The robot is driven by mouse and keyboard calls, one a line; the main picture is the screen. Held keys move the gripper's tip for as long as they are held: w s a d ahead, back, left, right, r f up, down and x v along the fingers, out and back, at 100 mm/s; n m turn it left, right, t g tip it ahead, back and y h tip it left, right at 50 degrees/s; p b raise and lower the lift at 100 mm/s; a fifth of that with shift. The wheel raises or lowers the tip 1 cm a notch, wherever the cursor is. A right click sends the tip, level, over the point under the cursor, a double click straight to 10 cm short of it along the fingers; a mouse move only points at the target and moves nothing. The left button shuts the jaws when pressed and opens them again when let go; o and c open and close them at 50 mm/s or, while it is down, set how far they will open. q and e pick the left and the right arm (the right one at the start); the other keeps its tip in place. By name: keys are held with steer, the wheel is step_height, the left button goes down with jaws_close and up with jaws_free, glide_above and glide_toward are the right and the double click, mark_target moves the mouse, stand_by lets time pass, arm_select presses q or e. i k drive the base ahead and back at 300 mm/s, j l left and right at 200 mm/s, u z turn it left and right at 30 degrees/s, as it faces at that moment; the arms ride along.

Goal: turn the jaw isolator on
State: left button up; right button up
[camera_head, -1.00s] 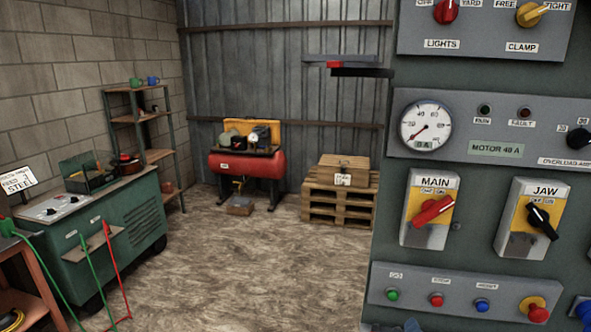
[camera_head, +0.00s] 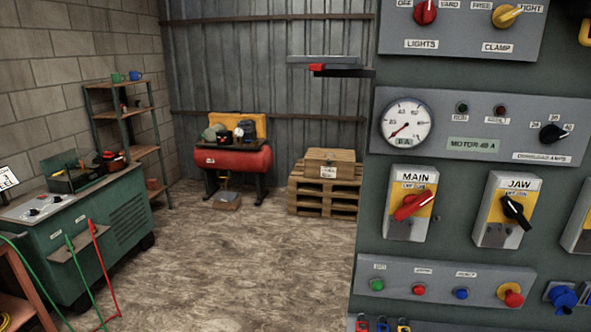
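The jaw isolator (camera_head: 507,209) is a grey and yellow box labelled JAW on the dark panel at the right. Its black rotary handle (camera_head: 516,211) is tilted, with its lower end to the right. I cannot read for certain which position it is in. The main isolator (camera_head: 411,203), with a red handle (camera_head: 412,206), is just left of it. Neither of my grippers is in view.
A gauge strip (camera_head: 470,128) sits above the isolators and a push-button strip (camera_head: 444,281) below. A green cabinet (camera_head: 115,228), a red compressor (camera_head: 235,160) and a pallet stack (camera_head: 322,194) stand farther left. The floor (camera_head: 235,260) between is clear.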

mark_target(512, 209)
steer(key=l+z, duration=0.15)
steer(key=z, duration=1.3)
